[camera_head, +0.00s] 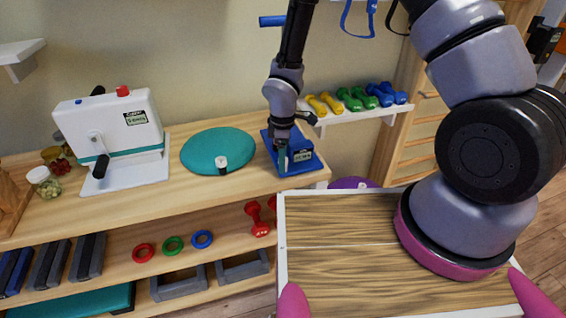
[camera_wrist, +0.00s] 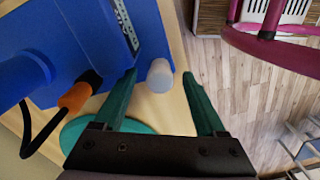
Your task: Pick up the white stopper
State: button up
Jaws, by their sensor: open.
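A white cylinder, which looks like the white stopper (camera_wrist: 159,76), shows in the wrist view beside the blue device (camera_wrist: 75,45). My gripper (camera_wrist: 160,73) is open, with one teal finger on each side of it in the picture. The stopper sits close to the left finger, with a wider gap on the right. I cannot tell whether either finger touches it. In the head view my gripper (camera_head: 282,160) points down at the blue device (camera_head: 298,157) at the right end of the wooden counter. I cannot make out the stopper there.
A teal disc (camera_head: 205,143) lies left of my gripper, with a small white-topped item (camera_head: 221,163) at its front edge. A white crank machine (camera_head: 112,135) stands further left. Dumbbells (camera_head: 358,98) fill a shelf behind. The counter's edge is close.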

jog(key=shift+f, duration=0.3)
grip_shut()
